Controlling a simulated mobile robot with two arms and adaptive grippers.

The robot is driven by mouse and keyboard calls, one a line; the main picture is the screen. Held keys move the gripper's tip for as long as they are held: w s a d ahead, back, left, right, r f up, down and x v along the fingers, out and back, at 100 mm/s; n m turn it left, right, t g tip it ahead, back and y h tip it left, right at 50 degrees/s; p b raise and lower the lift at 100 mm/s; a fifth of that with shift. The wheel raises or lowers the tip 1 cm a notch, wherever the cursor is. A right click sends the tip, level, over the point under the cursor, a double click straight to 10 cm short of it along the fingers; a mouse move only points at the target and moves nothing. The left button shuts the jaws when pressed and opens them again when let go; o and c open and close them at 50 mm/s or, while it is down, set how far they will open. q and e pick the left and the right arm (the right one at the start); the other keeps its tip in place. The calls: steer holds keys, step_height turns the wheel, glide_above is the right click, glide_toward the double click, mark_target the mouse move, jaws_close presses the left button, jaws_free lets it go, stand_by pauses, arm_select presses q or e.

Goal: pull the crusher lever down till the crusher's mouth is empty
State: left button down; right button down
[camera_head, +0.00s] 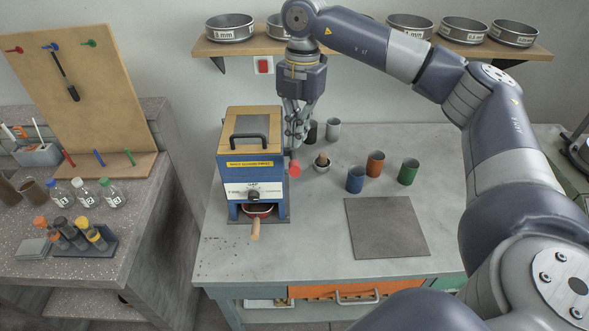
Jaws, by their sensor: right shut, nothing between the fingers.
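The crusher (234,172) is a blue and tan box on the bench, with a yellow label and a black handle on its top. A red knob (295,170) at its right side looks like the end of the crusher lever; the lever's shaft is mostly hidden. My right gripper (297,140) points down beside the crusher's right side, just above the red knob. It is shut with nothing held, and I cannot tell if it touches the lever. The inside of the crusher's mouth is not visible. A pan with a wooden handle (255,231) sits in the crusher's lower opening. My left gripper is out of view.
Blue (355,180), orange (375,163) and green (408,172) cups and a small mortar (321,167) stand right of the crusher. A dark mat (387,228) lies in front of them. Sieves line the wall shelf (357,52). A side bench (150,215) with bottles is at left.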

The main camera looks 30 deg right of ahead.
mark_target(297, 163)
steer(key=shift+s+a+f+b, duration=0.1)
steer(key=shift+a+f+b, duration=0.05)
steer(key=shift+f+b, duration=1.15)
steer(key=shift+s+a+f+b, duration=0.15)
steer(key=shift+f+b, duration=0.6)
steer(key=shift+f, duration=1)
step_height(297, 163, down, 5)
steer(key=b, duration=0.3)
steer(key=shift+w+r, duration=0.1)
steer(key=shift+r, duration=0.1)
steer(key=shift+d+r, duration=0.1)
steer(key=shift+r, duration=0.05)
steer(key=shift+w+d+r+p, duration=0.2)
steer(key=shift+w+d+p, duration=0.2)
steer(key=shift+d, duration=0.25)
steer(key=shift+w+d+r+p, duration=0.2)
steer(key=shift+w+d+p, duration=0.15)
steer(key=shift+d, duration=0.25)
